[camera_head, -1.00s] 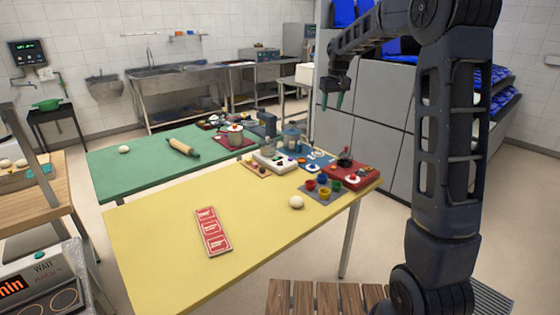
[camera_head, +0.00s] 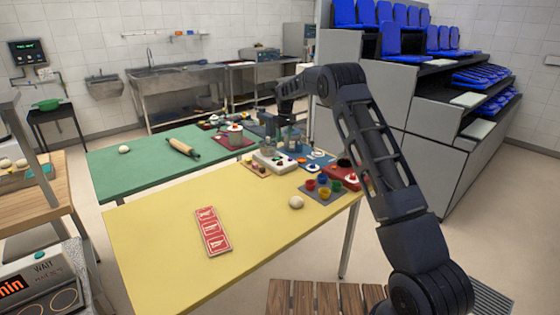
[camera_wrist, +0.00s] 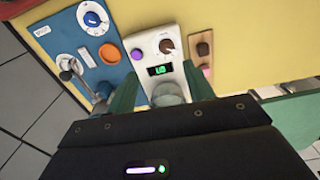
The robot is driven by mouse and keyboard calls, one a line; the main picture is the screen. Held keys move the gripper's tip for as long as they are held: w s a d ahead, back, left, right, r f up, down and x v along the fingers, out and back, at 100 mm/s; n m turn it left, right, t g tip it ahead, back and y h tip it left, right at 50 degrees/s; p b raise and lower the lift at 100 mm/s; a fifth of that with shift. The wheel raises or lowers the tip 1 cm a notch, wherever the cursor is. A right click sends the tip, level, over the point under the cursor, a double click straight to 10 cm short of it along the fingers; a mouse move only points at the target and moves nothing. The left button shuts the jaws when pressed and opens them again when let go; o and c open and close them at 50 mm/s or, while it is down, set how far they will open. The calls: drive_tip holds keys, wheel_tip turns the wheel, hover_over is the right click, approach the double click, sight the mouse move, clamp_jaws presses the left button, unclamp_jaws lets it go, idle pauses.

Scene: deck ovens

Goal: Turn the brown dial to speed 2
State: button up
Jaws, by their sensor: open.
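The brown dial (camera_wrist: 166,45) is on a white unit (camera_wrist: 138,42), next to a purple button (camera_wrist: 137,55). A small display (camera_wrist: 160,70) below it in the wrist view shows green digits too small to read surely. My gripper (camera_wrist: 160,92) is open, its green fingers apart over the near edge of the white unit. The dial lies beyond the fingertips, not between them. A clear round part (camera_wrist: 168,95) shows between the fingers; I cannot tell if they touch it. In the head view the white unit (camera_head: 272,163) stands on the yellow table's far side, below my gripper.
A blue panel (camera_wrist: 75,38) with a blue dial, an orange button and a silver lever lies left of the white unit. A wooden block (camera_wrist: 198,54) with brown knobs is on its right. Coloured cups (camera_head: 324,193) and a red card (camera_head: 212,232) lie on the yellow table (camera_head: 150,240).

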sight(280, 163)
drive_tip(key=f, duration=0.4)
drive_tip(key=a+f, duration=0.1)
drive_tip(key=f, duration=0.4)
drive_tip(key=a+f, duration=0.1)
drive_tip(key=f, duration=0.4)
drive_tip(key=shift+w+a, duration=0.1)
drive_tip(key=shift+w, duration=0.3)
drive_tip(key=c, duration=1)
drive_tip(key=shift+o, duration=0.2)
